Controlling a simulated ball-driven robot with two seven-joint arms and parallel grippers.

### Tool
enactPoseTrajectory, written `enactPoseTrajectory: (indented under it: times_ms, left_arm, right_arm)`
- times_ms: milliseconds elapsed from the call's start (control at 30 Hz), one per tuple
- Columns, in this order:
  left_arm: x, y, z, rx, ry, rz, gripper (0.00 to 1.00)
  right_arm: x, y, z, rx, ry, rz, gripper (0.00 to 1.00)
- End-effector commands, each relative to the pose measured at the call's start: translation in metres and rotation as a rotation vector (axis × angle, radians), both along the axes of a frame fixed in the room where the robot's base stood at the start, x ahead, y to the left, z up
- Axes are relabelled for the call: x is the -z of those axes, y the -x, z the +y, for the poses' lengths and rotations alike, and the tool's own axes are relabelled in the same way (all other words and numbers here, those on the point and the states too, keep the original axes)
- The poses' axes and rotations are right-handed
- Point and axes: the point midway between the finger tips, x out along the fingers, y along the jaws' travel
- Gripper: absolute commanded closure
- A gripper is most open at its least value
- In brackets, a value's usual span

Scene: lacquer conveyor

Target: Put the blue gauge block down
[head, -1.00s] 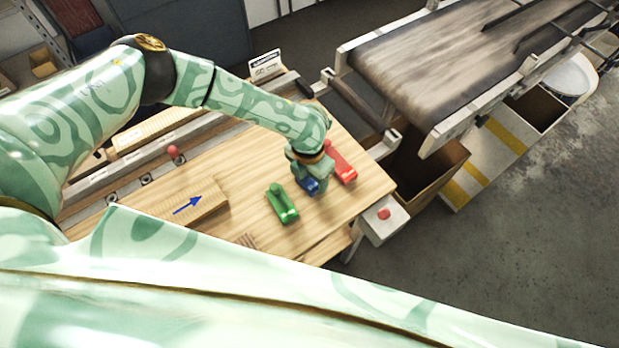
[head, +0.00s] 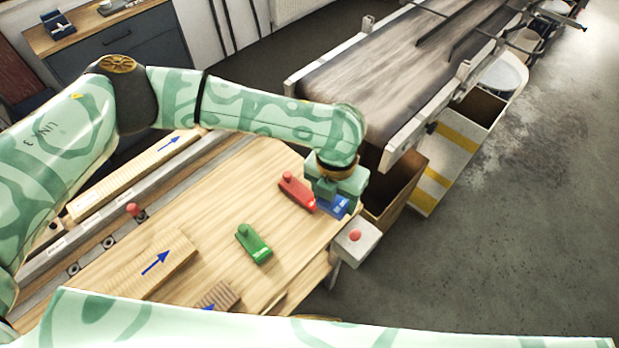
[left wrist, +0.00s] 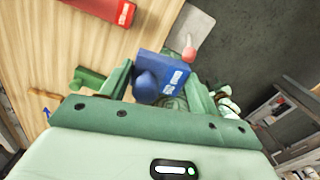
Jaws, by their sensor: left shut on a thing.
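The blue gauge block (head: 333,206) is in my left gripper (head: 330,196), at the right corner of the wooden table (head: 215,215). The left wrist view shows the blue block (left wrist: 163,75) between the two fingers (left wrist: 158,88), with its round knob towards me. There it overlaps the table's edge and the grey box beyond. I cannot tell whether its underside touches anything. The red block (head: 296,191) lies on the table just left of the blue one. The green block (head: 253,243) lies further left and nearer me. My right gripper is not in view.
A grey box with a red button (head: 355,240) sits at the table's right edge. A brown open bin (head: 400,188) stands beyond that edge, below the conveyor (head: 370,75). A wooden board with a blue arrow (head: 155,263) lies at left.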

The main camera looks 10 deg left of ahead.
Motion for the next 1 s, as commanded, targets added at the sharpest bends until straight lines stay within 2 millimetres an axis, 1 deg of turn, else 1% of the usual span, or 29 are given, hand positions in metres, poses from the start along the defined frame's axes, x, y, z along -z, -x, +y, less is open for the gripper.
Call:
enactPoseTrajectory:
  times_ms: [100,233,267,367,467,500,667,867,900,967,1000]
  left_arm:
    - [-0.004,0.001,-0.007,-0.002,0.001,0.0,0.71]
    - [-0.004,0.001,-0.009,-0.06,0.001,-0.001,0.71]
    - [-0.004,0.001,-0.008,-0.095,0.001,0.0,0.71]
    - [-0.004,0.001,-0.005,-0.277,0.001,0.0,0.71]
    - [-0.004,0.005,-0.001,-0.529,0.001,0.001,0.71]
    - [-0.005,0.008,0.0,-0.637,0.002,0.0,0.71]
    - [-0.014,0.02,0.006,-1.08,0.001,0.0,0.71]
    - [-0.023,0.029,0.027,-1.661,0.001,-0.001,0.71]
    - [-0.025,0.03,0.032,-1.779,0.001,-0.001,0.71]
    - [-0.028,0.031,0.041,-1.961,0.0,0.0,0.71]
    - [-0.03,0.032,0.048,-2.085,0.001,-0.001,0.71]
  right_arm:
    - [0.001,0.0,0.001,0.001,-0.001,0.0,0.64]
    - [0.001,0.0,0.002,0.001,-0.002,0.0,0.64]
    - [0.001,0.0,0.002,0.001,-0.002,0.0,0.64]
    - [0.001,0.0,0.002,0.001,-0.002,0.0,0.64]
    - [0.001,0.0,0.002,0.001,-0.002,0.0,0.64]
    - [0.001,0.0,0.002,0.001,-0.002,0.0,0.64]
    - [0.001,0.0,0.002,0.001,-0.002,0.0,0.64]
    - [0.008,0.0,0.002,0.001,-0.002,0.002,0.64]
    - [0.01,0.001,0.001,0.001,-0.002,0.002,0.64]
    - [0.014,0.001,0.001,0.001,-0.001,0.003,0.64]
    - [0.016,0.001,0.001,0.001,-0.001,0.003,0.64]
